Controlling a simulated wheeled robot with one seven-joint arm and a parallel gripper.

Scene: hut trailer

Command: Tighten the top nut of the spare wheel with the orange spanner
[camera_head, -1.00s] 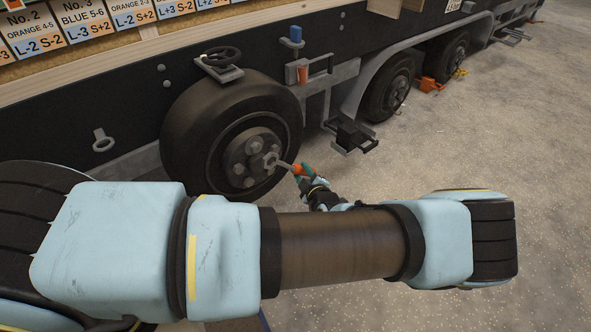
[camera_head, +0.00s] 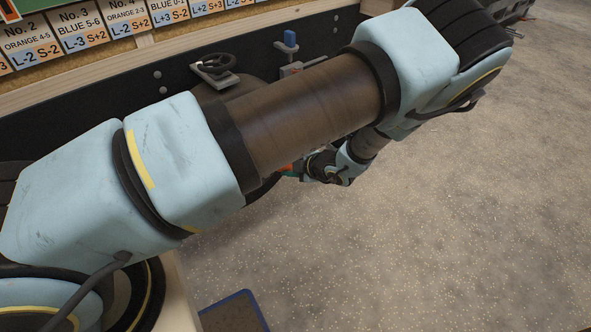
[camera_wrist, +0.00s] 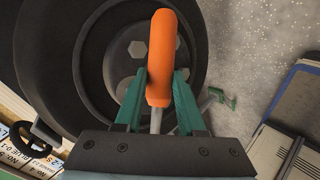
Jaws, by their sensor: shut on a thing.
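My gripper (camera_wrist: 160,82) is shut on the orange handle of the spanner (camera_wrist: 162,45), between its two green fingers in the wrist view. A metal shank shows between the fingers; the spanner's jaw end is hidden, so I cannot tell whether it is on a nut. The spare wheel (camera_wrist: 92,75) fills the left and middle behind it, with several hex nuts (camera_wrist: 138,48) on its hub. I cannot tell which is the top nut. In the head view my arm covers most of the wheel; my gripper (camera_head: 287,171) shows just below the arm.
The dark trailer side (camera_head: 130,100) runs along the back, with a black handwheel (camera_head: 217,65) and a blue-topped fitting (camera_head: 290,40). A blue-edged mat (camera_head: 235,312) lies at the bottom. The speckled floor (camera_head: 430,220) to the right is open.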

